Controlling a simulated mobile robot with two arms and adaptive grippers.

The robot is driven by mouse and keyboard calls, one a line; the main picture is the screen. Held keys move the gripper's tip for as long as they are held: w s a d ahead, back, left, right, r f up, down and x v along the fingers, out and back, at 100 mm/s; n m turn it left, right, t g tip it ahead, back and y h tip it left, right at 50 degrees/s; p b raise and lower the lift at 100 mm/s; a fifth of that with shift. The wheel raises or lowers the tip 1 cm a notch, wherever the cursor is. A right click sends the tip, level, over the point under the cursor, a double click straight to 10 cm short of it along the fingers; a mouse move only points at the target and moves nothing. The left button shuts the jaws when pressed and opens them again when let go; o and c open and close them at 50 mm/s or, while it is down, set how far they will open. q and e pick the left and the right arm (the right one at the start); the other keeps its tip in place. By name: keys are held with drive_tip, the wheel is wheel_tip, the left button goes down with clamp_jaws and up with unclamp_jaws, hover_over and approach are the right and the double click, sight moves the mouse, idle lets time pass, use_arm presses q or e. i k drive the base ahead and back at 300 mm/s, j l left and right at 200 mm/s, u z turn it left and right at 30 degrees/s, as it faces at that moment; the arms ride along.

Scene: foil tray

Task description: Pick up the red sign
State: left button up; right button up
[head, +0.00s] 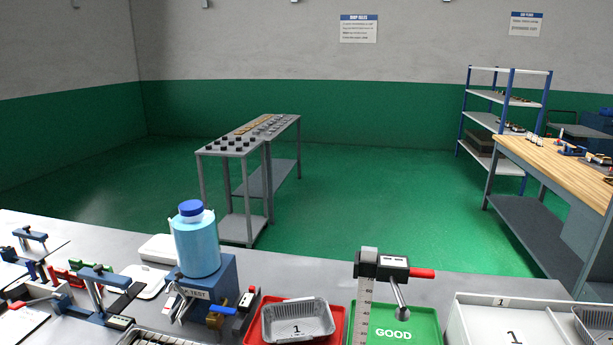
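A red flat piece (337,320), which looks like the red sign, lies on the grey bench at the bottom middle. Neither of my grippers is in the head view.
A height gauge (366,300) stands upright between the red and green pieces. A blue test block (215,285) with a light-blue bottle (196,245) stands left of the red piece. A white box (505,322) is at the right. Clamps and tools crowd the left.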

sight(60, 273)
drive_tip(key=u, duration=1.45)
drive_tip(key=j+z, duration=0.1)
drive_tip(key=j, duration=0.35)
drive_tip(key=i, duration=0.05)
